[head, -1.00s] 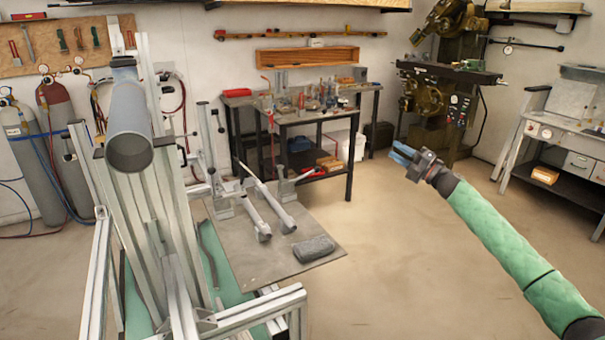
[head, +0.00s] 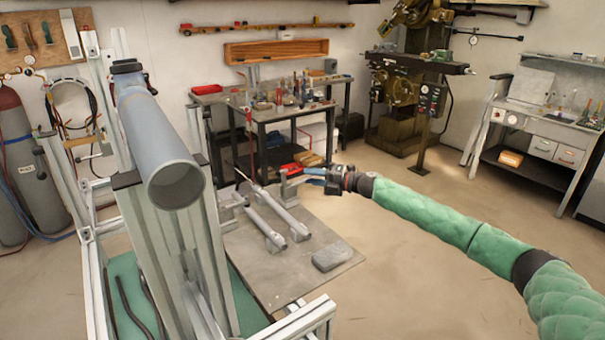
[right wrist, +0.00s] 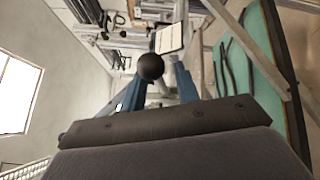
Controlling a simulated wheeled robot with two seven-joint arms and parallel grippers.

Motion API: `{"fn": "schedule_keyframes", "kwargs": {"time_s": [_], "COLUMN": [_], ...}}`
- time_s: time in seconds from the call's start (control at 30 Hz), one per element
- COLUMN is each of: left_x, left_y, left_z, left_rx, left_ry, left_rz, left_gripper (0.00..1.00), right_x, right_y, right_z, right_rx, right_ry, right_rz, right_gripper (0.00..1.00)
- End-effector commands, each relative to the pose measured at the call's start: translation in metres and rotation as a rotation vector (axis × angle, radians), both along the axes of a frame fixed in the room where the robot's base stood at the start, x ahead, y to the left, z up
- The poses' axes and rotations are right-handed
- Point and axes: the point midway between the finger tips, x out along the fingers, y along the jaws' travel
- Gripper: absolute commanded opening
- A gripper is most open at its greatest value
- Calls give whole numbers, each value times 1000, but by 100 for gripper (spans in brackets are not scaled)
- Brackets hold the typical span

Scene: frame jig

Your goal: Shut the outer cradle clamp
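My right gripper (head: 315,176) reaches in from the right, over the back of the grey plate. It is beside a pale metal bracket (head: 286,190), probably the outer cradle clamp, whose upper part it partly hides. In the right wrist view a black ball knob (right wrist: 151,67) shows between the two blue fingers (right wrist: 158,92), which stand apart. I cannot tell whether they touch it, or how far the clamp is open. A big grey tube (head: 150,140) rests on the aluminium frame (head: 165,235) at left. My left gripper is out of view.
Two slim grey tubes (head: 262,222) lie on the plate (head: 270,280), with a dark grey block (head: 332,256) near its right edge. A cluttered workbench (head: 285,112) stands behind. The floor on the right is open.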

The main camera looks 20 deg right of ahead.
Motion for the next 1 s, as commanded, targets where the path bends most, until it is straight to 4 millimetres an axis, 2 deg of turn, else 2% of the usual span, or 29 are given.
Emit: {"fn": "schedule_keyframes", "kwargs": {"time_s": [0.03,0.3,0.6,0.77,1.0], "left_x": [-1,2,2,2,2], "left_y": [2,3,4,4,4], "left_z": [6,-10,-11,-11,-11], "left_rx": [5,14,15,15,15], "left_ry": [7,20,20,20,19], "left_rz": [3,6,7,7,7], "left_gripper": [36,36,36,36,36], "right_x": [4,16,17,16,17], "right_y": [5,23,25,25,25], "right_z": [3,0,0,0,0], "right_rx": [0,0,-1,0,-1], "right_ry": [0,1,0,0,-1], "right_rz": [-1,-1,-1,-2,-1], "right_gripper": [32,32,32,0,0]}}
